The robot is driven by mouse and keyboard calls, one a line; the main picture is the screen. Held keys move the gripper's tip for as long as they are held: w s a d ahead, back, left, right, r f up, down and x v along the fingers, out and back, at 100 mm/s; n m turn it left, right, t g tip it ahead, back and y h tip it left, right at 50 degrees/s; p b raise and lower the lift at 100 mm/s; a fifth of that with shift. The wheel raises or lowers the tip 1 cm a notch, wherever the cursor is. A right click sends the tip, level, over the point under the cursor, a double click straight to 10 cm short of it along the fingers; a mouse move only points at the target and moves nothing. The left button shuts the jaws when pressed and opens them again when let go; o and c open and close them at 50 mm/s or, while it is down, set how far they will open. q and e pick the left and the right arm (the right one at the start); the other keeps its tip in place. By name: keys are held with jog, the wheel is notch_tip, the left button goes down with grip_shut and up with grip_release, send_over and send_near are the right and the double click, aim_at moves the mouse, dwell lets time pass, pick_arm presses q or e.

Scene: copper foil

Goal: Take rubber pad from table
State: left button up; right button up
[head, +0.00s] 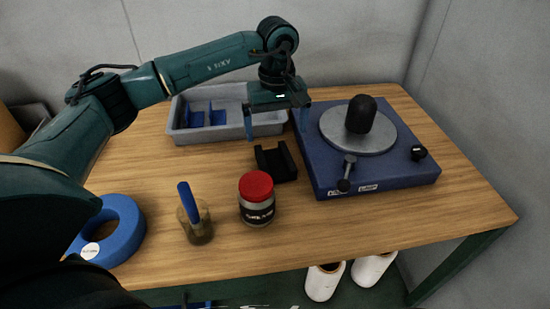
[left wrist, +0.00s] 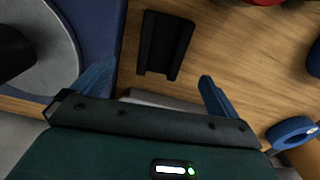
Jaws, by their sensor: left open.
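The rubber pad appears to be the black, channel-shaped piece (head: 276,162) lying on the wooden table between the grey tray and the red-lidded jar. It shows in full in the left wrist view (left wrist: 165,45), just beyond the fingertips and roughly between their lines. My left gripper (head: 277,118) is open and empty, pointing down above the table behind the pad. Its two blue fingers (left wrist: 156,76) stand wide apart in the left wrist view and do not touch the pad. My right gripper is not seen.
A blue turntable base (head: 385,178) with a black dome stands close right of the pad. A grey tray (head: 180,132) lies behind. The red-lidded jar (head: 257,198), a jar with a blue-handled tool (head: 195,222) and a blue ring (head: 125,232) stand in front.

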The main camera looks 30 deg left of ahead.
aim_at(275, 164)
pick_arm(q)
notch_tip(275, 164, down, 9)
jog(key=shift+s+a+f+p, duration=0.1)
jog(key=shift+s+f+p, duration=0.1)
jog(key=shift+p, duration=0.5)
jog(key=c, duration=1.1)
